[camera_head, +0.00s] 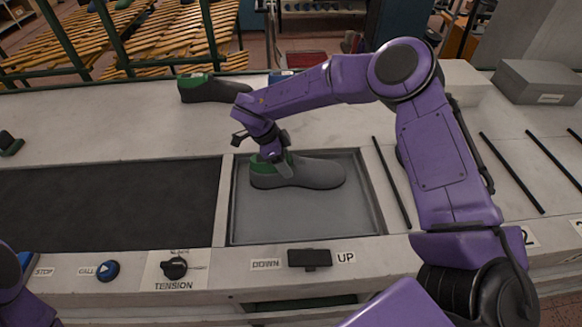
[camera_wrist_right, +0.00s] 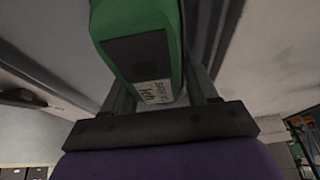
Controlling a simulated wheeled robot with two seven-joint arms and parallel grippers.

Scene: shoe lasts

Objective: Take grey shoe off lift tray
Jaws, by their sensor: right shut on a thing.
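The grey shoe (camera_head: 315,173) with a green heel end lies in the square lift tray (camera_head: 300,225), near its back edge, toe to the right. My right gripper (camera_head: 276,163) reaches down from above and is shut on the green heel end. In the right wrist view the green part (camera_wrist_right: 178,30) of the shoe, with a dark patch and a white label, sits between the fingers of the right gripper (camera_wrist_right: 165,85). The shoe looks level; I cannot tell whether it touches the tray floor. My left gripper is not in view; only a bit of purple arm shows at the lower left.
Another dark shoe with a green heel (camera_head: 212,89) stands on the bench behind. A dark belt (camera_head: 105,205) lies left of the tray. Black divider rods (camera_head: 392,182) and a grey box (camera_head: 538,82) are to the right. An UP/DOWN switch (camera_head: 310,258) sits in front.

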